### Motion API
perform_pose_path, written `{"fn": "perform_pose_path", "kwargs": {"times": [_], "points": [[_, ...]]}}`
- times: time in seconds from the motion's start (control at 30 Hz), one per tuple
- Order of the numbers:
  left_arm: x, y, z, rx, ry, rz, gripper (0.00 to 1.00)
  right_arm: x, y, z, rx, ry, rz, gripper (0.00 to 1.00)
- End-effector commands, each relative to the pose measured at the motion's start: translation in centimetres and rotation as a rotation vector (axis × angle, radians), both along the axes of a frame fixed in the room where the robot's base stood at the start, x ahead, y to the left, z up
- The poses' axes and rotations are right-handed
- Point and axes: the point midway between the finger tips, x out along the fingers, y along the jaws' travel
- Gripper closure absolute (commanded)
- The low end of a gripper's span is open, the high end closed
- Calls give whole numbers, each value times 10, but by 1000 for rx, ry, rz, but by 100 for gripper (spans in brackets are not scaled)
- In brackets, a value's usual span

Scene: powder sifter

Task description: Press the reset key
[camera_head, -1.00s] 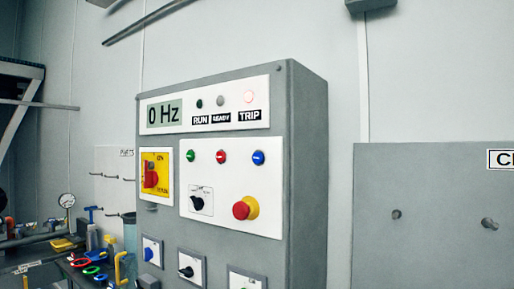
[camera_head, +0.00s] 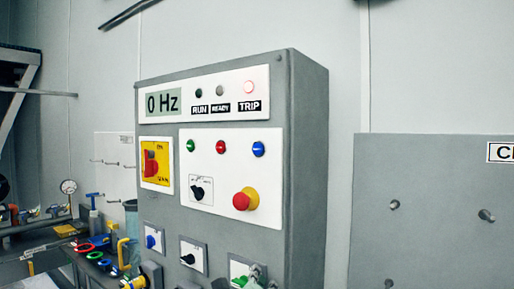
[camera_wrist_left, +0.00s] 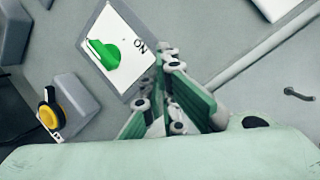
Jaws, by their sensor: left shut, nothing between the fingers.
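The grey control cabinet (camera_head: 307,170) stands in the middle of the head view. Its panel has a green button (camera_head: 190,145), a red button (camera_head: 220,146) and a blue button (camera_head: 258,149) in a row; I cannot read a reset label on any. My left gripper (camera_head: 254,272) shows at the bottom edge of the head view, in front of the green switch plate and below the buttons, well apart from them. In the left wrist view its green fingers (camera_wrist_left: 166,60) are together and empty, beside a white plate with a green switch (camera_wrist_left: 106,53). My right gripper is out of view.
A red mushroom button on yellow (camera_head: 246,199) sits below the blue button. A grey board with pegs (camera_head: 432,220) is at right; a cluttered bench (camera_head: 45,245) is at left.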

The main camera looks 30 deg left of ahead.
Motion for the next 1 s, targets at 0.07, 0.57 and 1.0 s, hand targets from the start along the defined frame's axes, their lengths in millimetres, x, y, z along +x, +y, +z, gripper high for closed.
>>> {"fn": "perform_pose_path", "kwargs": {"times": [0.07, 0.57, 1.0], "points": [[-2, 4, 36, 99, -40, 5, 100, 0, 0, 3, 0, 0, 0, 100], [-56, 22, 234, 723, -228, 177, 100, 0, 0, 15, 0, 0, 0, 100], [-111, 30, 324, 1035, -282, 371, 100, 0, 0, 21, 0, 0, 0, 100]]}}
